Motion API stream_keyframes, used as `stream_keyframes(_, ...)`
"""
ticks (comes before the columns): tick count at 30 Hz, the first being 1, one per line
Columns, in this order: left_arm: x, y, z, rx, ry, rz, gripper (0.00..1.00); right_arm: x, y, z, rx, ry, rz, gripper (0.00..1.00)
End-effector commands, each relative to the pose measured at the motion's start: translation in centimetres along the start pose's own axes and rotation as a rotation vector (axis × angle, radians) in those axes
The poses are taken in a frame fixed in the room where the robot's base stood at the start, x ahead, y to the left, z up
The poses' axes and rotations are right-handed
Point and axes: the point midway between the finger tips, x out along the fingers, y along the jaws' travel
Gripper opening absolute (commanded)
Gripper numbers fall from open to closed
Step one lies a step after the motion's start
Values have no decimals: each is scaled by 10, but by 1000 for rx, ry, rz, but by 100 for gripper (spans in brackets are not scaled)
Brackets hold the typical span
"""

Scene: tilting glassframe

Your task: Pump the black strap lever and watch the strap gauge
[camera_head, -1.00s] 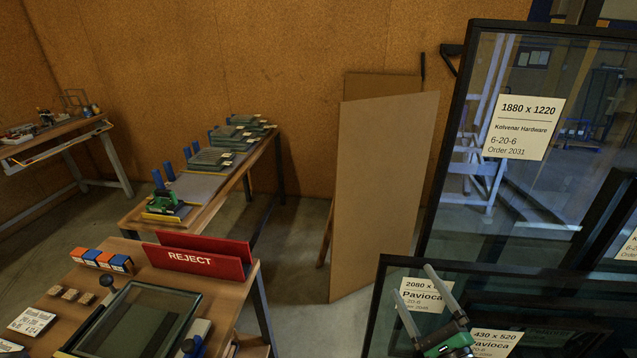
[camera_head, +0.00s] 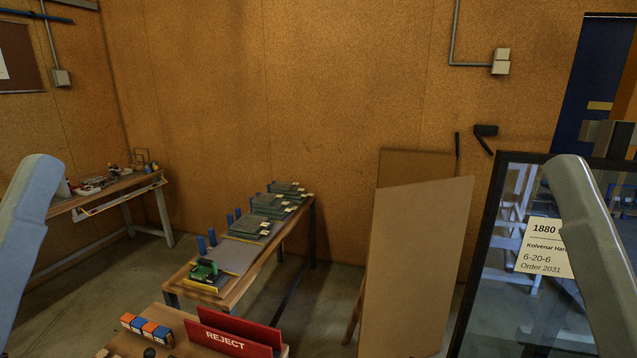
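I cannot make out a strap lever or a strap gauge in this view. The framed glass unit (camera_head: 505,285) stands at the right, with a white label (camera_head: 541,248) that reads 1880 and Kolvenar; its lower part is cut off by the picture edge. A black angled piece (camera_head: 486,131) sits on the wall left of its top; I cannot tell what it is. Only grey links of my arms show, one at the left edge and one at the right in front of the glass. Neither gripper is in the view.
Tall brown boards (camera_head: 415,265) stand left of the glass unit. A red REJECT holder (camera_head: 228,341) and orange and blue blocks (camera_head: 147,329) are on the near bench. Another bench (camera_head: 110,190) is at the far left.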

Motion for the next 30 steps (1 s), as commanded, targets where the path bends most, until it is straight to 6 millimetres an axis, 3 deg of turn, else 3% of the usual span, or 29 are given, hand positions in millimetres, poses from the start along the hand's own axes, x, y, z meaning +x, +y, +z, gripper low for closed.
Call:
stream_keyframes(1, 35, 0, -32, 0, -1, 0, 50, 35, 0, -32, 1, 0, 0, 100)
stream_keyframes(15, 195, -1, -178, 0, -2, 0, 50, 195, 1, -178, 3, -1, -1, 100)
stream_keyframes(21, 222, -1, -203, 0, -2, 0, 50, 222, 1, -203, 3, -2, -1, 100)
stream_keyframes(30, 220, -1, -201, 0, -3, 0, 50, 220, 1, -201, 3, -1, -1, 98)
